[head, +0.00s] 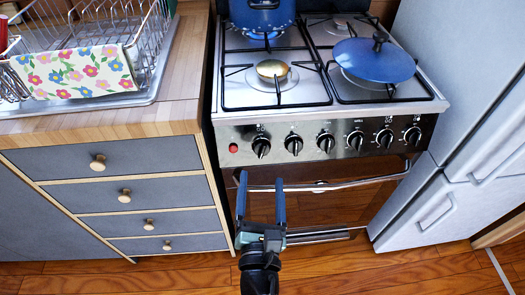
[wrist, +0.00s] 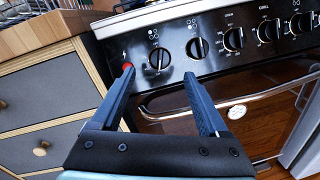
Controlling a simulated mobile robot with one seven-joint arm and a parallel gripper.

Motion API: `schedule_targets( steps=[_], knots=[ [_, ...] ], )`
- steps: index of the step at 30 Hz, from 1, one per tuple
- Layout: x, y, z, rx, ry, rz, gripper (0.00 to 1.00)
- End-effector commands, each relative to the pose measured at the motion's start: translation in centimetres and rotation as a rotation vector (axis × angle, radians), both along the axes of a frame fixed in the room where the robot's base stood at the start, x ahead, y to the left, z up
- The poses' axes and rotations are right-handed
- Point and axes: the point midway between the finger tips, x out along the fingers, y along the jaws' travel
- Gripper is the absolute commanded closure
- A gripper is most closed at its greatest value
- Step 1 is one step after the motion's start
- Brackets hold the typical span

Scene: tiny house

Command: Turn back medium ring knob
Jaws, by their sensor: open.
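A row of black knobs runs along the stove's front panel (head: 309,152). The leftmost knob (head: 261,147) is beside the red button; it also shows in the wrist view (wrist: 159,57). The second knob (head: 293,143) is to its right, also in the wrist view (wrist: 196,47). Small ring symbols sit above the knobs, but I cannot tell which marks the medium ring. My gripper (head: 260,182) is open and empty in front of the oven, below the knobs. In the wrist view, its fingers (wrist: 158,75) appear on either side of the leftmost knob, apart from it.
A blue pot (head: 262,17) stands on the back left burner, with what looks like blue flame beneath it. A blue lidded pan (head: 374,62) is at front right. The oven handle (head: 345,184) crosses below the knobs. Drawers (head: 100,161) stand left, a fridge (head: 470,130) right.

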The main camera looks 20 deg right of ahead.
Motion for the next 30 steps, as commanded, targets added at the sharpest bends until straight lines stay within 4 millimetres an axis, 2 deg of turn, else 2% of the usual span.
schedule_targets(
  steps=[9, 15, 28, 30],
  knots=[
    [4.9, -2.1, 0.1, -0.001, -0.003, -0.001, 0.22],
    [6.8, -2.9, 0.0, 0.0, -0.002, -0.001, 0.22],
    [7.5, -3.2, 0.0, 0.002, 0.0, -0.001, 0.22],
    [7.5, -3.2, 0.0, 0.002, 0.0, -0.001, 0.35]
  ],
)
